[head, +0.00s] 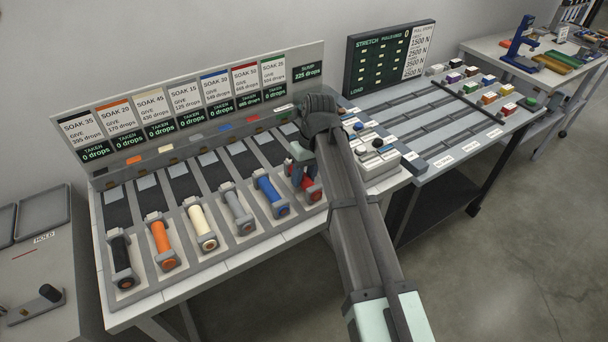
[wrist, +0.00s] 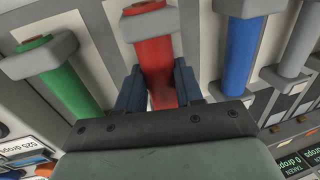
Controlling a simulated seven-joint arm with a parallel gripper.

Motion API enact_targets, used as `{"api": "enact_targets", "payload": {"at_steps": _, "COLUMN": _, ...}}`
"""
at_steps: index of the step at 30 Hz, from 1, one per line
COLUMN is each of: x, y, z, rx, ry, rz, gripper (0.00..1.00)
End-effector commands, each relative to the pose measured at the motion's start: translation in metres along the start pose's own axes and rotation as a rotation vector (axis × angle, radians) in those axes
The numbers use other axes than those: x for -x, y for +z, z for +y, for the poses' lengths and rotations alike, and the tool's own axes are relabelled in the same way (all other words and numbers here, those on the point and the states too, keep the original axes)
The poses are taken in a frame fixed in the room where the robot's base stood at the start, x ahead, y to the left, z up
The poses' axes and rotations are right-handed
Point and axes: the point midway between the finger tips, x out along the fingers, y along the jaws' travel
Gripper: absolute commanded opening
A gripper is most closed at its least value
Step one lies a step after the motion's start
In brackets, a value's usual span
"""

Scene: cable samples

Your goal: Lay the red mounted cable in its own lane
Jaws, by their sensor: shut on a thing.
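The red mounted cable (head: 313,192) is at the right end of the row of mounted cables in the head view, partly hidden by my arm. In the wrist view the red cable (wrist: 153,55) runs between the two blue fingers of my gripper (wrist: 158,88), with a grey end block around its far end. My gripper (head: 303,172) is shut on it, around its middle. The red cable lies roughly over the lane right of the blue cable (head: 270,193). I cannot tell whether it rests on the lane or is held just above.
Black (head: 122,258), orange (head: 161,240), cream (head: 200,225) and grey (head: 238,211) mounted cables lie in lanes to the left. A green cable (wrist: 65,82) lies close on red's other side in the wrist view. A sign board (head: 205,95) stands behind the lanes.

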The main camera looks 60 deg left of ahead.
Motion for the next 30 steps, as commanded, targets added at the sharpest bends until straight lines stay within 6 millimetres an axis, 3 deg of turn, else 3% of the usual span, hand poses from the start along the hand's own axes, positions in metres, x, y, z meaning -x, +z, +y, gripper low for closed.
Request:
{"api": "enact_targets", "payload": {"at_steps": 1, "x": -0.001, "y": 0.0, "z": 0.0, "rx": 0.0, "ry": 0.0, "rz": 0.0, "gripper": 0.0}}
{"api": "enact_targets", "payload": {"at_steps": 2, "x": -0.001, "y": 0.0, "z": 0.0, "rx": 0.0, "ry": 0.0, "rz": 0.0, "gripper": 0.39}}
{"api": "enact_targets", "payload": {"at_steps": 9, "x": -0.001, "y": 0.0, "z": 0.0, "rx": 0.0, "ry": 0.0, "rz": 0.0, "gripper": 0.61}}
{"api": "enact_targets", "payload": {"at_steps": 20, "x": 0.005, "y": -0.001, "z": 0.0, "rx": 0.0, "ry": 0.0, "rz": 0.001, "gripper": 0.61}}
{"api": "enact_targets", "payload": {"at_steps": 30, "x": 0.059, "y": -0.001, "z": 0.001, "rx": 0.0, "ry": 0.001, "rz": 0.003, "gripper": 0.61}}
